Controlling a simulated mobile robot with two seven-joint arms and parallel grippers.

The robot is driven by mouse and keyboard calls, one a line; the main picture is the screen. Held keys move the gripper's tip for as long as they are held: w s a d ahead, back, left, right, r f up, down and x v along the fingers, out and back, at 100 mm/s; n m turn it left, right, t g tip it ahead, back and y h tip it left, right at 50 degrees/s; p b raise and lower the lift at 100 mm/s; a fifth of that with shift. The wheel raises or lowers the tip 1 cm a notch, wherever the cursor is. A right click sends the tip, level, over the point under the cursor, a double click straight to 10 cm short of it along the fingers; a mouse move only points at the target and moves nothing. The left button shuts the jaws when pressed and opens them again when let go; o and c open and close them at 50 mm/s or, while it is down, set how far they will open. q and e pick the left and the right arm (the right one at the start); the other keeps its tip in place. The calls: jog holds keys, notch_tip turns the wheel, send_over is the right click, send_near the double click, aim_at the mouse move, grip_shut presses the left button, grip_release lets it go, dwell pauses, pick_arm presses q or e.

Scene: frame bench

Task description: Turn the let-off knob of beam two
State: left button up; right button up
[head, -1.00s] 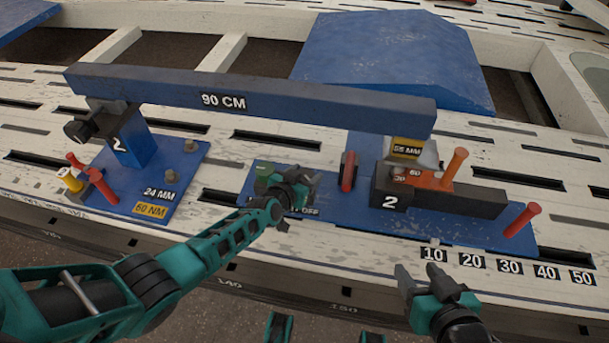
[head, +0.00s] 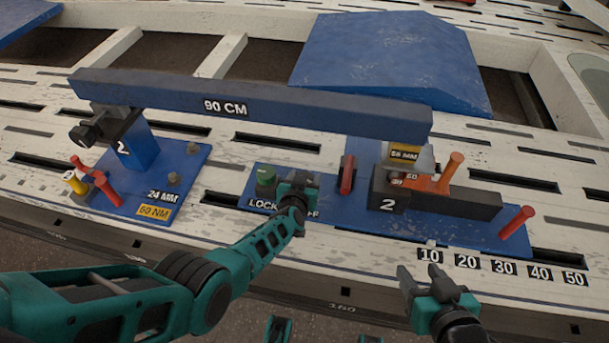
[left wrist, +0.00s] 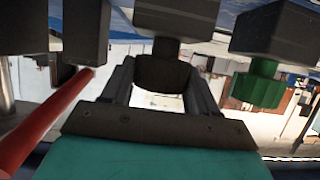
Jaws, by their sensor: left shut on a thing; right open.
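Beam two is the long blue beam (head: 250,106) marked 90 CM, resting on two blue-based stands marked 2. Between them, a small blue panel (head: 228,198) carries a green knob (head: 265,176) with the word LOCK below it. My left gripper (head: 296,184) is at the panel's right half and covers most of the second label. In the left wrist view the gripper (left wrist: 162,92) is shut on a dark knob (left wrist: 163,72), with the green knob (left wrist: 257,88) to its right. In the head view that dark knob is hidden. My right gripper (head: 428,282) is open and empty at the front edge.
A red lever (head: 347,174) stands close right of my left gripper. The right stand (head: 455,205) has an orange block and red pegs. The left stand (head: 135,140) has a black knob and red and yellow pegs. Number labels 10 to 50 lie near my right gripper.

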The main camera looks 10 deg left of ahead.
pick_arm(q)
jog(key=shift+d+f+n+y, duration=0.1)
jog(key=shift+d+n+y, duration=0.1)
jog(key=shift+n+y, duration=0.55)
jog(key=shift+n+g+y+b, duration=0.3)
jog(key=shift+n+y+b, duration=0.55)
jog(key=shift+y, duration=0.2)
jog(key=shift+a+n+y, duration=0.1)
jog(key=shift+n+y, duration=0.3)
jog(key=shift+y, duration=0.1)
jog(key=shift+b, duration=0.3)
pick_arm(e)
jog(key=shift+s+a+f, duration=0.1)
jog(key=shift+a+f, duration=0.15)
jog(key=shift+f, duration=0.45)
jog(key=shift+a, duration=0.1)
jog(key=shift+r, duration=0.1)
pick_arm(q)
jog(key=o, duration=1)
jog(key=shift+c, duration=0.2)
jog(key=shift+r, duration=0.2)
pick_arm(e)
jog(key=shift+r, duration=0.1)
